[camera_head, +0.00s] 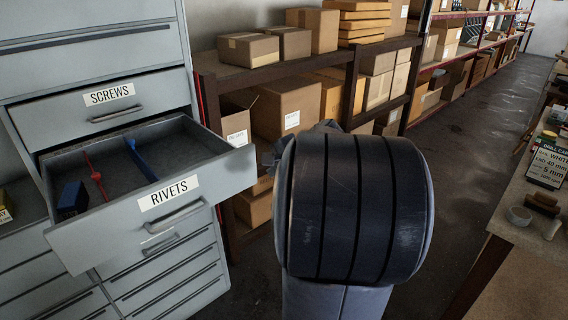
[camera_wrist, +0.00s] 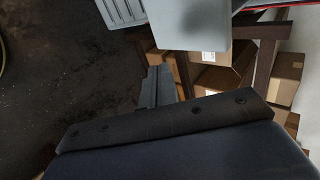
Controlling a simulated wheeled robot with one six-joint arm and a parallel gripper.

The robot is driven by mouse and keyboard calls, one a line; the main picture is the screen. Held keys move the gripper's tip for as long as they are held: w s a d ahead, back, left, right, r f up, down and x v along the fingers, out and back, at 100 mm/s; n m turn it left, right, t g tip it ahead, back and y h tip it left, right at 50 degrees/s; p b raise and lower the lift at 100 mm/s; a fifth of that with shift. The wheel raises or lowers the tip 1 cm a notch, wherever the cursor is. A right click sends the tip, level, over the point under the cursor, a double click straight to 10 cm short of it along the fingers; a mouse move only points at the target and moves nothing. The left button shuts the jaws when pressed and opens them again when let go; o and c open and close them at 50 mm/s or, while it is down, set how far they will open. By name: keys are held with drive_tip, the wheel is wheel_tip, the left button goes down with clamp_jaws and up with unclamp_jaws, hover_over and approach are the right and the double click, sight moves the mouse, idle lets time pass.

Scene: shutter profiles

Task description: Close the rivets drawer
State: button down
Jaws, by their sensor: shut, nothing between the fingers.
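The rivets drawer (camera_head: 165,205) is a grey drawer labelled RIVETS, pulled well out of the grey cabinet (camera_head: 85,55). Its front handle (camera_head: 176,216) faces the open floor. Inside lie a dark blue box (camera_head: 73,199), a red item (camera_head: 95,178) and a blue strip (camera_head: 140,160). In the wrist view a large grey panel (camera_wrist: 190,22) at the top looks like part of this drawer. My gripper (camera_wrist: 158,84) is shut and empty, apart from that panel and below it in the wrist view. My arm hides most of it in the head view.
The screws drawer (camera_head: 115,105), just above, sticks out slightly. Shelves with cardboard boxes (camera_head: 285,105) stand right of the cabinet. A workbench (camera_head: 525,215) with small items is at the far right. Open floor (camera_head: 470,125) lies between shelves and bench.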

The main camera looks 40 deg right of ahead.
sight(254, 170)
drive_tip(key=w, duration=0.2)
drive_tip(key=w+f+p, duration=0.1)
drive_tip(key=w, duration=0.1)
drive_tip(key=w+f, duration=0.1)
drive_tip(key=w, duration=0.1)
drive_tip(key=shift+w+a, duration=0.1)
drive_tip(key=shift+a, duration=0.05)
